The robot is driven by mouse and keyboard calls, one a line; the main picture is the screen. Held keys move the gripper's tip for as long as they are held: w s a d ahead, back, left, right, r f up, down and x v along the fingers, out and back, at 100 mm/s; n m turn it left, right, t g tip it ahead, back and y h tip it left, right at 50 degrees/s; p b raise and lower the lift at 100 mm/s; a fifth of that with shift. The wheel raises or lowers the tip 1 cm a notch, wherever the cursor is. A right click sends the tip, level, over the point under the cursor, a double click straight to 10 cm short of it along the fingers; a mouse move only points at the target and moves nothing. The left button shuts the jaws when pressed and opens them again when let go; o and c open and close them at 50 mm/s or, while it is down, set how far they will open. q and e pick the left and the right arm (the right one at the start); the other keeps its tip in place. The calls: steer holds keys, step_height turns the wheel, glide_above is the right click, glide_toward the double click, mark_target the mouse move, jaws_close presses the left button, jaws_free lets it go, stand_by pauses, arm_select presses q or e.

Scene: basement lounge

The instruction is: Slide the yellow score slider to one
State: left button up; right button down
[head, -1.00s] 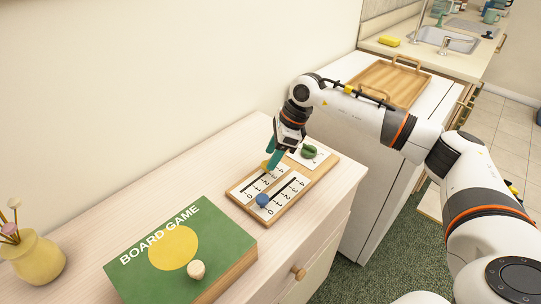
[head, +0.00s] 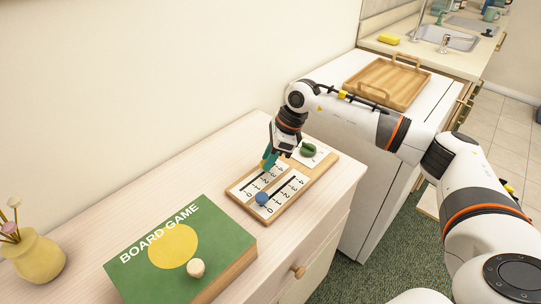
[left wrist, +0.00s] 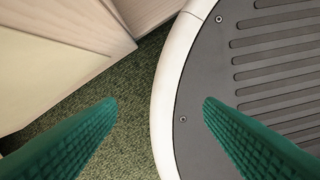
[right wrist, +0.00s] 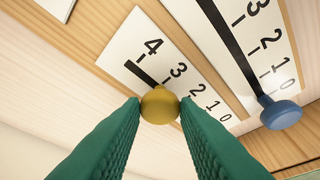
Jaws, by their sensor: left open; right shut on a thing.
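The score board (head: 301,199) lies on the dresser, with two numbered slots. The yellow score slider (right wrist: 160,105) is a round knob on the slot numbered 4 to 0; its exact number is hard to tell, roughly around three or two. My right gripper (head: 266,163) is shut on it, one green finger on each side, and hides the knob in the head view. The blue slider (head: 262,199) sits on the neighbouring slot near the low end; it also shows in the right wrist view (right wrist: 281,112). My left gripper (left wrist: 160,105) is open and empty above the floor.
A yellow vase (head: 38,257) stands at far left. A wooden tray (head: 400,82) is behind.

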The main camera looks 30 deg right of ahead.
glide_above(246, 183)
steer(key=s+d, duration=0.1)
steer(key=d, duration=0.1)
steer(key=shift+a+b, duration=0.1)
steer(key=shift+b, duration=0.2)
steer(key=c, duration=1.1)
jaws_free()
steer(key=shift+r, duration=0.1)
steer(key=v, duration=1.2)
steer(key=shift+b, duration=0.45)
